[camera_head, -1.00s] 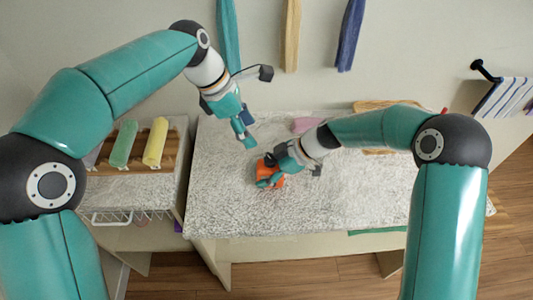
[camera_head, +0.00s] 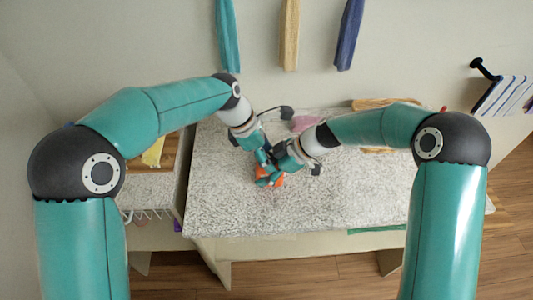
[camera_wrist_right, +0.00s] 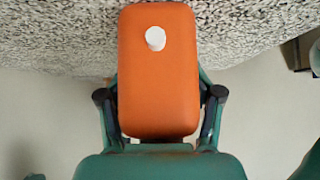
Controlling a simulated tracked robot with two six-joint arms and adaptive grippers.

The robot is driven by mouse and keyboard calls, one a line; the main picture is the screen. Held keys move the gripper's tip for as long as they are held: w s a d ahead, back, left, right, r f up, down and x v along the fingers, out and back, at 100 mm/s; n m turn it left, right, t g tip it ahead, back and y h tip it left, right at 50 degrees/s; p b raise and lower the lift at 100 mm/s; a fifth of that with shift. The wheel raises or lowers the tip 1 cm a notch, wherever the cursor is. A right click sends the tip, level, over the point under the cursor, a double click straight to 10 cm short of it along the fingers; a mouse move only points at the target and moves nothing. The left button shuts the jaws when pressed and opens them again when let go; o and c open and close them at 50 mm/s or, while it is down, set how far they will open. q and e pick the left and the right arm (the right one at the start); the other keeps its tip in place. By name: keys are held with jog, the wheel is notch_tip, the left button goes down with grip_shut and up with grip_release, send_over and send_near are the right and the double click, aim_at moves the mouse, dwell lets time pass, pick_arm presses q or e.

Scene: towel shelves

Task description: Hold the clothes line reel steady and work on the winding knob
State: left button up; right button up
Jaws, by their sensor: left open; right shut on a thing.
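The clothes line reel (camera_head: 277,182) is a small orange block on the speckled table top, mostly covered by my grippers in the head view. The right wrist view shows its orange face (camera_wrist_right: 158,85) with a round white knob (camera_wrist_right: 155,38) near the far end. My right gripper (camera_head: 270,177) is shut on the reel, one finger along each side. My left gripper (camera_head: 264,163) is open and close to the reel's upper left side, beside the right gripper. Whether it touches the reel or knob is hidden.
The speckled table (camera_head: 340,205) is clear in front and to the right. A pink cloth (camera_head: 301,123) and a wooden tray (camera_head: 380,104) lie at the back. A side shelf with a yellow rolled towel (camera_head: 154,153) stands left. Towels (camera_head: 290,35) hang on the wall.

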pick_arm(q)
grip_shut()
jog(key=shift+w+m+g, duration=0.15)
jog(key=shift+m+g, duration=0.45)
jog(key=shift+m, duration=0.9)
grip_release()
jog(key=v, duration=1.2)
jog(key=shift+f, duration=0.1)
